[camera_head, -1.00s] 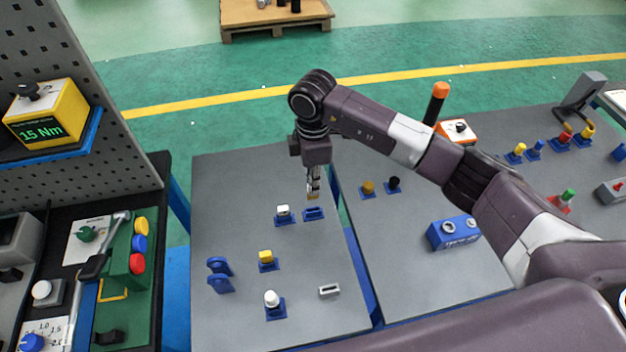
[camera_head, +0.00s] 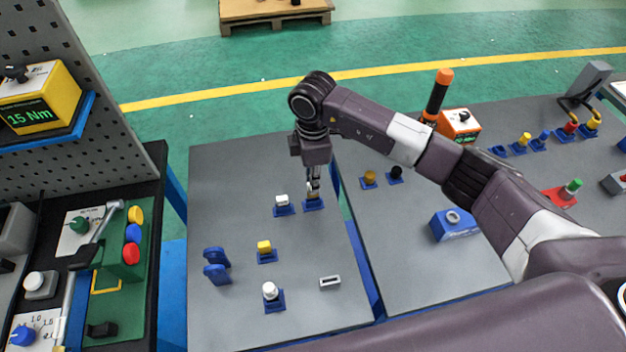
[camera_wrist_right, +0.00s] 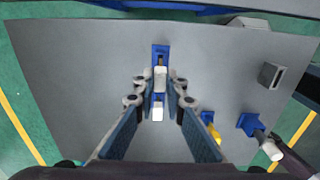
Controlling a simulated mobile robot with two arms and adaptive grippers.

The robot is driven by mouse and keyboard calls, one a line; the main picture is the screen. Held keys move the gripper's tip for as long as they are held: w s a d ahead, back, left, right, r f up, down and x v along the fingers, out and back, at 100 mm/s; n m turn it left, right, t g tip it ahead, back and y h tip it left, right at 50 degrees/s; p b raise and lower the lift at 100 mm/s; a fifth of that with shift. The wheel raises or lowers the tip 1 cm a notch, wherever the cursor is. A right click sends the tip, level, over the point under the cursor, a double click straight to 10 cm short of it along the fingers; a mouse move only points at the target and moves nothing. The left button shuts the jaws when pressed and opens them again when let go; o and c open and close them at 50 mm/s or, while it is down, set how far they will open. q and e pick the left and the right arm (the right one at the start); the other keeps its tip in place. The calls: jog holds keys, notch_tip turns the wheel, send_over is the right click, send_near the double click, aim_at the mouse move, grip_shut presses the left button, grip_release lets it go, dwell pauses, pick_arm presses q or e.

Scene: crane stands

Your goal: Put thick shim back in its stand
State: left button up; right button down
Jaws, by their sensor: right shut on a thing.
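My right gripper (camera_head: 313,190) points down over a blue stand (camera_head: 314,206) near the far right edge of the left grey table. It is shut on the thick shim, of which only a small tan part (camera_head: 311,198) shows at the fingertips in the head view. The shim's lower end appears to be at the stand; how deep it sits is hidden. In the right wrist view a pale piece (camera_wrist_right: 160,78) lies between the fingers, in front of the blue stand (camera_wrist_right: 160,50). My left gripper is not in view.
A white-topped piece in a blue stand (camera_head: 282,202) is close left of the gripper. A yellow piece (camera_head: 264,246), another white piece (camera_head: 270,290), a grey slotted block (camera_head: 330,282) and blue holders (camera_head: 216,265) stand nearer. The table's far left is clear.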

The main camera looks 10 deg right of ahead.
jog(key=shift+f, duration=0.15)
jog(key=shift+f+b, duration=1.2)
jog(key=shift+f, duration=0.35)
jog(key=c, duration=2.4)
grip_release()
jog(key=shift+f, duration=0.1)
jog(key=o, duration=0.5)
jog(key=shift+r, duration=0.2)
jog(key=shift+r+p, duration=1.95)
jog(key=shift+r, duration=0.45)
